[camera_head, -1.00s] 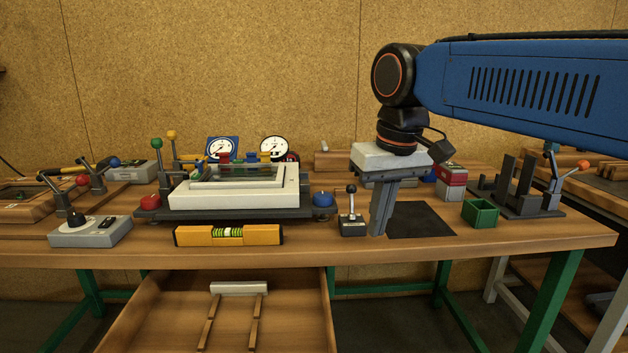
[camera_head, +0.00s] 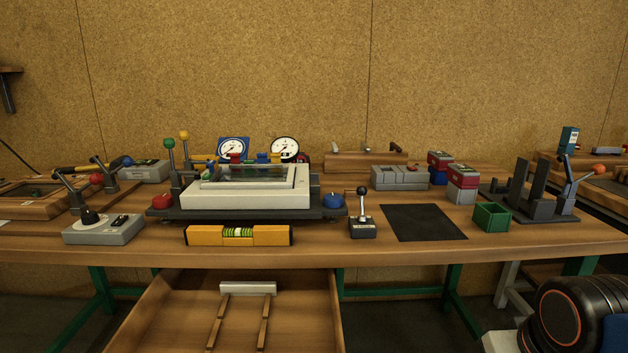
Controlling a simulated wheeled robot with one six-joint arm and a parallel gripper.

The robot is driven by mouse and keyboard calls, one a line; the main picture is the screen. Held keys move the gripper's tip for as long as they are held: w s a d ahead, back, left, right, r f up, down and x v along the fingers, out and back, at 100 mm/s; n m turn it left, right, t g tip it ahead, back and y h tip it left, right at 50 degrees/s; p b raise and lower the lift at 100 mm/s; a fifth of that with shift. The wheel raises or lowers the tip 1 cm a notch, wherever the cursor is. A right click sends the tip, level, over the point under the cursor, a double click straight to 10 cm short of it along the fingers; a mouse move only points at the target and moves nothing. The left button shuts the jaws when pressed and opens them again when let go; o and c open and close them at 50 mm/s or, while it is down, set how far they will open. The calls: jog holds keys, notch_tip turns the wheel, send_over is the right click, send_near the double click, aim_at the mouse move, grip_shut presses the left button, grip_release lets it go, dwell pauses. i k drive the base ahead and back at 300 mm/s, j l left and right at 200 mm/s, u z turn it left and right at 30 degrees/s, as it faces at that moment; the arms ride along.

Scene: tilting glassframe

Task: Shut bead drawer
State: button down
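The wooden drawer (camera_head: 185,312) hangs open under the front edge of the workbench, below the yellow spirit level. Inside it are two thin wooden strips (camera_head: 264,322) and a pale grey bar (camera_head: 248,288) near the back. Its front panel lies below the picture and is hidden. Part of my arm, with a black joint and an orange ring, shows at the bottom right corner, low in front of the bench. The fingers of my gripper are not visible.
The workbench (camera_head: 400,252) has a yellow level (camera_head: 238,236), a white glass frame (camera_head: 245,197), a small lever box (camera_head: 362,228) and a green bin (camera_head: 491,217) near its front. Green legs (camera_head: 462,305) stand right of the drawer. The black mat (camera_head: 423,222) is bare.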

aim_at(182, 311)
jog(key=k+u, duration=0.1)
jog(key=u, duration=0.25)
jog(key=k+j+u, duration=0.15)
jog(key=u, duration=0.25)
jog(key=k+j+u, duration=0.1)
jog(key=u, duration=0.25)
